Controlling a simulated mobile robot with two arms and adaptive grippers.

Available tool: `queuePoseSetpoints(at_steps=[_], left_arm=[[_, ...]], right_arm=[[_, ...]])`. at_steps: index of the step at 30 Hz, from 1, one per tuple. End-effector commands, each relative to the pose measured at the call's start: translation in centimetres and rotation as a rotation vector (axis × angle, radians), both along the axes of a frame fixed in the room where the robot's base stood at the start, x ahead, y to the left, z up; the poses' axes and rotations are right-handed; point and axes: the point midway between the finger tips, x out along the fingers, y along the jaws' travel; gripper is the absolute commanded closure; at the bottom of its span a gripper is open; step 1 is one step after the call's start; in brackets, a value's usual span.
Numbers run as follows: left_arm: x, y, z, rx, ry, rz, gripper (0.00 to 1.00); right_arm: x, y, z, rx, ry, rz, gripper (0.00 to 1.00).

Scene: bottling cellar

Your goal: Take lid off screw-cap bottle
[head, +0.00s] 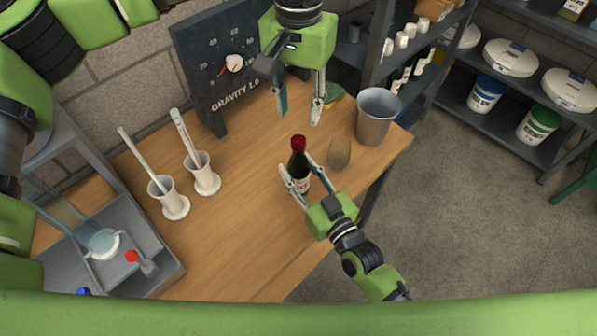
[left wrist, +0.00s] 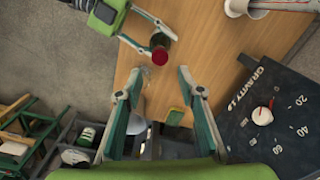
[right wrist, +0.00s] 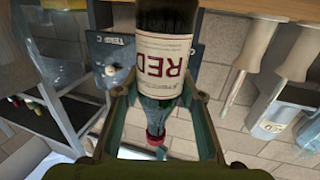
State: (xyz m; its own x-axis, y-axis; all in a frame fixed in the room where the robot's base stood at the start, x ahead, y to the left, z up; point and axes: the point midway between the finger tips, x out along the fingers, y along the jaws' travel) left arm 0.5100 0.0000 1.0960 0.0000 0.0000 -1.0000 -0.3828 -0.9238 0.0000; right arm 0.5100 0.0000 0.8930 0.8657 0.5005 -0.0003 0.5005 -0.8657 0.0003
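The dark screw-cap bottle (head: 299,170) stands upright on the wooden table, with a cream label and a red lid (head: 298,142) on its neck. My right gripper (head: 296,163) has one finger on each side of the bottle and appears shut on it. In the right wrist view the bottle (right wrist: 165,60) appears upside down between the fingers, lid (right wrist: 155,138) on. My left gripper (head: 298,112) is open and empty, above and behind the bottle. In the left wrist view its fingertips (left wrist: 160,72) are spread, and the red lid (left wrist: 160,56) shows beyond them.
Two white cylinder holders (head: 206,180) stand left, near a grey sink (head: 130,240). A "GRAVITY 1.0" dial panel (head: 222,70) stands at the back. The table's front middle is clear.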

Motion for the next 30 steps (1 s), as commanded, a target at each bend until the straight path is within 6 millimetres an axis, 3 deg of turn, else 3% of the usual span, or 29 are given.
queuePoseSetpoints(at_steps=[14,30], left_arm=[[0.0,0.0,-0.2,0.000,0.002,-0.374,0.65],[0.0,0.1,-7.2,-0.001,0.001,-0.391,0.65]], right_arm=[[0.0,0.0,0.0,0.000,-0.001,0.000,1.00],[0.0,0.0,0.0,0.000,-0.001,0.000,1.00]])
